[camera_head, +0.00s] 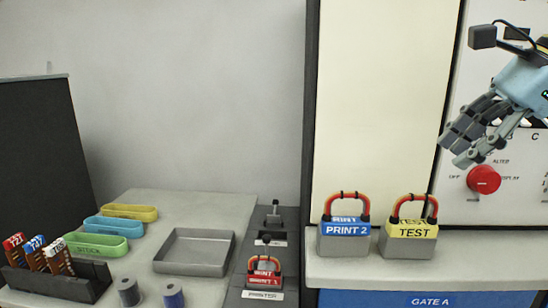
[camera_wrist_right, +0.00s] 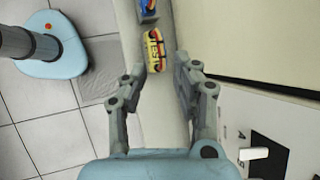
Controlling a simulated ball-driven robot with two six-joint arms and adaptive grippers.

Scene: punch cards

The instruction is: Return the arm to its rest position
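My right gripper (camera_head: 458,148) is raised at the upper right in the head view, in front of the white panel and near a red knob (camera_head: 484,179). In the right wrist view (camera_wrist_right: 165,68) its fingers stand apart with nothing held between them. The yellow TEST block (camera_wrist_right: 153,50) shows beyond the fingertips there, apart from them. In the head view the TEST block (camera_head: 408,243) stands upright on the ledge, below the gripper. My left gripper is not in view.
A blue PRINT 2 block (camera_head: 345,240) stands beside the TEST block on the ledge (camera_head: 435,272). An empty grey tray (camera_head: 194,271), coloured bins (camera_head: 112,227) and a card rack (camera_head: 60,284) are at left.

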